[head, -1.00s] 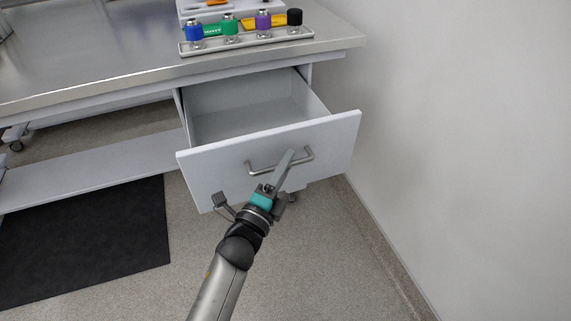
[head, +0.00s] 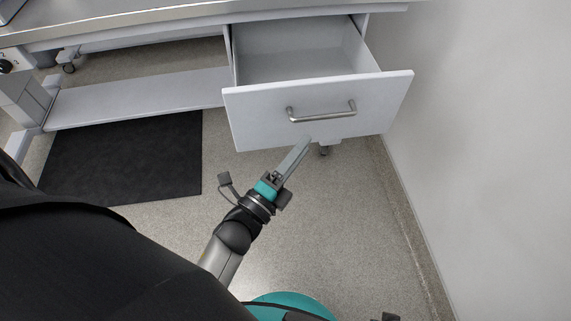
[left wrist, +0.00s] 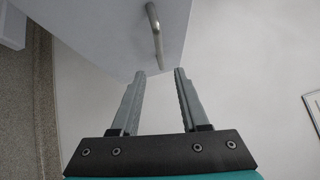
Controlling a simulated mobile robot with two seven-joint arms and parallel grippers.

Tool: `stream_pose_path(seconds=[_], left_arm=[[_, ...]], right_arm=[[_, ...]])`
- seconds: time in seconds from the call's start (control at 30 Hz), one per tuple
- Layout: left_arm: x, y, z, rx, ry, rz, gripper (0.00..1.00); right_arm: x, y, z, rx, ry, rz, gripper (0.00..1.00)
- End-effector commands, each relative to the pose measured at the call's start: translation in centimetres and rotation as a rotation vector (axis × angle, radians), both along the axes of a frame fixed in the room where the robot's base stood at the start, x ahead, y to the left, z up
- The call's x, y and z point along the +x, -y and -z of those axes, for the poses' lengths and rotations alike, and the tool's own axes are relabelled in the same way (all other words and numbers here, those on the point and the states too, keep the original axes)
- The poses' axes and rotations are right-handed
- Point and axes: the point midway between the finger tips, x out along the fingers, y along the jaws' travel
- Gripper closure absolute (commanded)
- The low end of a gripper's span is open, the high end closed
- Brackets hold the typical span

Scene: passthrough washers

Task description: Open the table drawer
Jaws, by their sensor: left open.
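The table drawer (head: 245,122) is pulled out from under the metal table, and its inside looks empty. Its grey bar handle (head: 322,113) is on the front panel. It also shows at the top of the left wrist view (left wrist: 156,32). My left gripper (head: 306,142) is just below and in front of the handle, apart from it. In the left wrist view my left gripper (left wrist: 158,73) has its two fingers spread with nothing between them. My right gripper cannot be made out; only a small dark part shows at the bottom edge of the head view.
The metal table (head: 130,18) runs along the top, with a lower shelf (head: 140,97) at left. A black mat (head: 125,155) lies on the floor. A white wall (head: 480,130) stands close to the drawer's right. The floor before the drawer is open.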

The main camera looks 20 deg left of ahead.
Motion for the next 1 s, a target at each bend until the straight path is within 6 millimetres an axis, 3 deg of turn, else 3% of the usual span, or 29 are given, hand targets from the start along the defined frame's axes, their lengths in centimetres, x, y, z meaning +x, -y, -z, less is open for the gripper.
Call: stream_pose_path(seconds=[0.1,0.33,1.0], left_arm=[[-2.2,-0.4,0.3,-0.002,-0.003,-0.001,0.55],[-4.6,-0.9,0.6,-0.001,0.000,0.000,0.55],[-4.8,-1.0,0.9,-0.011,-0.007,0.000,0.55]], right_arm=[[-0.3,0.3,0.3,-0.003,0.000,0.000,1.00],[-0.7,0.6,0.8,-0.005,0.000,-0.001,1.00],[-0.7,0.6,0.8,-0.005,0.000,-0.001,1.00]])
